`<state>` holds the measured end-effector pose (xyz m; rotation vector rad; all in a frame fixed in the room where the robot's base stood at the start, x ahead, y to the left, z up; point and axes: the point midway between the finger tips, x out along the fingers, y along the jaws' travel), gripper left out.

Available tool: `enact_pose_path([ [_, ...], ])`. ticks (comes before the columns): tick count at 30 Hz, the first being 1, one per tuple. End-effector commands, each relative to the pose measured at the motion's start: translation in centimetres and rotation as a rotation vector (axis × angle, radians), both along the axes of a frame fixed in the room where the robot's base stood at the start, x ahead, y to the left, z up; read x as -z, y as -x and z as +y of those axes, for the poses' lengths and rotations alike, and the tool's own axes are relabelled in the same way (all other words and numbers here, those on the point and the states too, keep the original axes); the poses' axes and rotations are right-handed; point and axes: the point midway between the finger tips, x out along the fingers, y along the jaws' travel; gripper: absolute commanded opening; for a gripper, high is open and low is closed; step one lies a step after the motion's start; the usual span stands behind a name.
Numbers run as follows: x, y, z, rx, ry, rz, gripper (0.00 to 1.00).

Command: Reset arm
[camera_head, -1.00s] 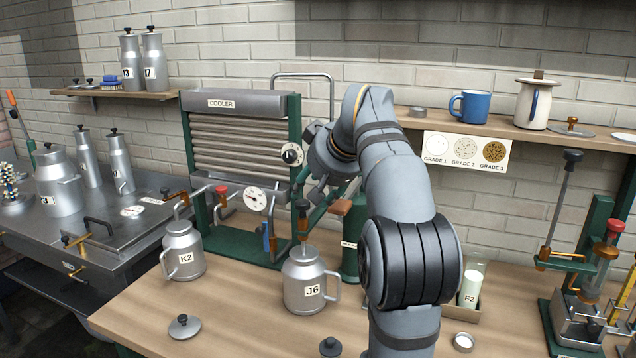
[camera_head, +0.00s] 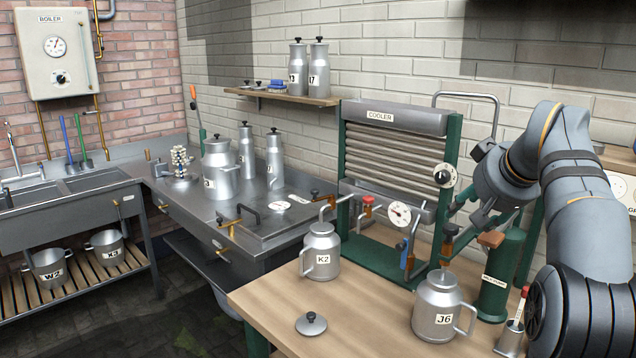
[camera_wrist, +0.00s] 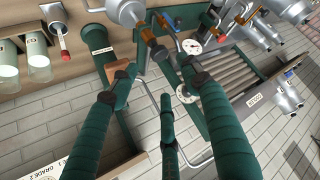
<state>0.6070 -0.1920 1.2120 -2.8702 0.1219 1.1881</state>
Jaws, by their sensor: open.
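My arm comes in from the right edge in the head view, bent over at the elbow. My gripper (camera_head: 468,228) points down and toward the front of the cooler, partly mixed in with the green parts behind it.
The cooler (camera_head: 392,160) stands close behind my gripper. A green cylinder (camera_head: 497,285) is just below it. Jug K2 (camera_head: 321,252) and a loose lid (camera_head: 311,324) are on the bench. A steel counter (camera_head: 245,205) and sink (camera_head: 95,187) lie left.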

Motion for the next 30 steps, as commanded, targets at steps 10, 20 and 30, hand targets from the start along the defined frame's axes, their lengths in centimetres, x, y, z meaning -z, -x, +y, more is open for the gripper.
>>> enact_pose_path([
  [10, 5.1, -4.9, -0.4, -0.001, -0.002, 0.005, 0.47],
  [20, 5.0, -7.6, -0.7, 0.001, 0.001, -0.002, 0.47],
  [30, 3.9, -7.5, -0.6, 0.0, 0.0, -0.001, 0.47],
])
